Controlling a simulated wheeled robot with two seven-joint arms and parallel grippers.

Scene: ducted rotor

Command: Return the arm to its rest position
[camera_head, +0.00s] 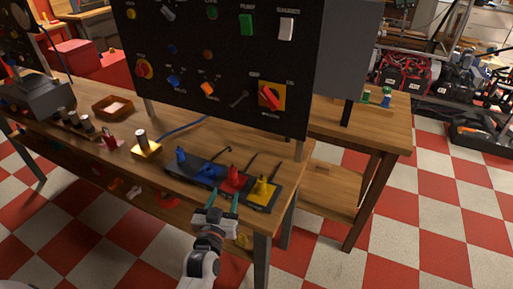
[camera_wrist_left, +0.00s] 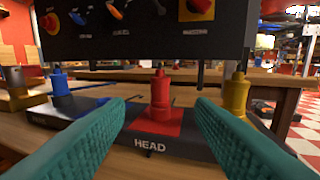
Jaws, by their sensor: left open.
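My left gripper (camera_head: 224,199) is open and empty in front of the wooden bench's front edge, facing the black base plate. In the left wrist view its two teal fingers (camera_wrist_left: 160,135) are spread wide, with a red plug-like piece (camera_wrist_left: 160,98) beyond and between them. The red piece (camera_head: 232,178) stands upright on the black base (camera_head: 259,206), which carries the label "HEAD". A yellow piece (camera_head: 262,186) stands on the base's right end, and blue pieces (camera_head: 181,155) stand to the left. The fingers appear apart from all of them. My right gripper is not in view.
A black control panel (camera_head: 215,60) with knobs and switches rises behind the base.

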